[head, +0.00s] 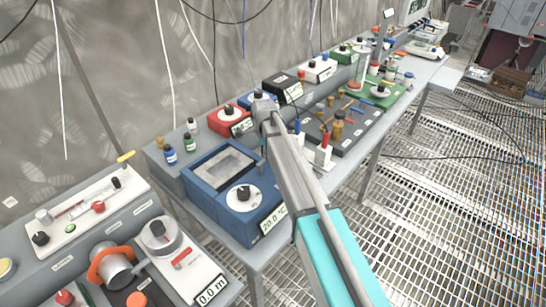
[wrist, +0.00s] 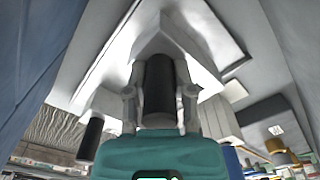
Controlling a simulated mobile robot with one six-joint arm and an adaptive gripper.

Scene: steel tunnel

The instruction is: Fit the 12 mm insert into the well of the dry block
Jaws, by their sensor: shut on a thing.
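The dry block is a blue box (head: 206,196) on the bench in the head view. Its top has a pale grey recessed well (head: 222,163), a white dial with a black knob and a display reading 20.0 °C. In the wrist view my gripper (wrist: 160,97) is shut on a dark upright cylinder, the insert (wrist: 160,80), with a finger on each side. Pale grey surfaces lie beyond it; I cannot tell its height over the well. In the head view my arm reaches across the block's right side, and the gripper and insert are mostly hidden.
Small bottles (head: 190,143) stand behind the block. A red box (head: 230,121) and a dark tray (head: 343,128) with several small parts lie further along the bench. A grey panel with an orange-ringed part (head: 110,264) is at the near left.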

